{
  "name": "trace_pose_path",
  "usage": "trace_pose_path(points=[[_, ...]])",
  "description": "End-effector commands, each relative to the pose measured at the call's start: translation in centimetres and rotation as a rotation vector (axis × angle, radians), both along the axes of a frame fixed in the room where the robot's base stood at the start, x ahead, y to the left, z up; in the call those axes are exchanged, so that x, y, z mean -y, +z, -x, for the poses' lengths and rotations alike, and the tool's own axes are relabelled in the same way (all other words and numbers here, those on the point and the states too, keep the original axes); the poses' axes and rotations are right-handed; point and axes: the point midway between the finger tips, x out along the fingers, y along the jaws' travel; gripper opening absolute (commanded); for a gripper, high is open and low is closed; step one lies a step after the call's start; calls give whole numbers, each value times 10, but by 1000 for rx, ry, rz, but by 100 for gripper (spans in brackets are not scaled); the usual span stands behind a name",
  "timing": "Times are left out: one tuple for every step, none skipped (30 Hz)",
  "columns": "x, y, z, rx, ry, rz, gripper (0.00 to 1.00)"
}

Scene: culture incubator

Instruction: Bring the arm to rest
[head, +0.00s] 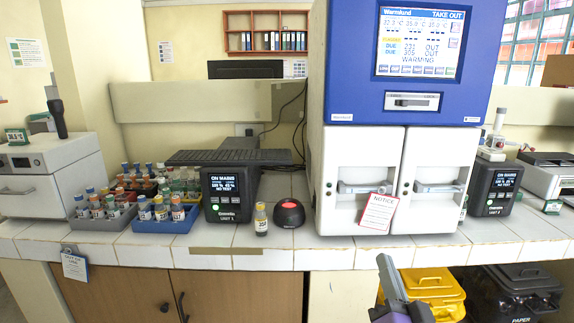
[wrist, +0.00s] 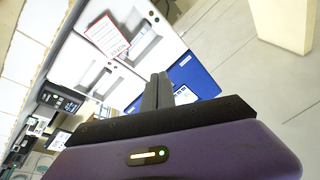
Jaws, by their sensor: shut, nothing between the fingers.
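My gripper (head: 391,278) is in front of the bench at the lower right of the head view, below the bench edge and apart from everything. In the wrist view the two fingers of my gripper (wrist: 159,88) are together and empty. The incubator (head: 378,165) stands on the bench behind it, with a blue upper part and two white doors. The doors look shut. Its screen (head: 419,42) reads "TAKE OUT" and "WARMING". The incubator also shows tilted in the wrist view (wrist: 110,75).
A white tiled bench (head: 340,253) runs across the view. A vial (head: 261,220) stands near its front edge, beside a red-topped black device (head: 289,213). Racks of vials (head: 165,215) are at the left. Yellow (head: 433,289) and black (head: 512,290) bins stand below, right of my gripper.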

Motion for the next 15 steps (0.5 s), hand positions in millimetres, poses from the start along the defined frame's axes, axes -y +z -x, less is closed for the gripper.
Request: trace_pose_path(points=[[3,-14,21,-8,-9,63,0],[4,-19,32,-8,-15,99,0],[5,-27,47,-11,-21,145,0],[5,-33,58,-14,-24,179,0],[6,-38,69,-16,-28,210,0],[7,-44,85,-21,-33,250,0],[7,-49,96,-25,-36,279,0],[7,-54,107,-30,-36,306,0],[8,-60,122,-36,-40,340,0],[8,-64,134,-42,-42,366,0],[9,-68,145,-48,-42,390,0],[8,-73,161,-57,-43,419,0],[9,-76,172,-66,-44,439,0],[9,-79,183,-72,-46,460,0],[9,-84,198,-86,-45,484,0]])
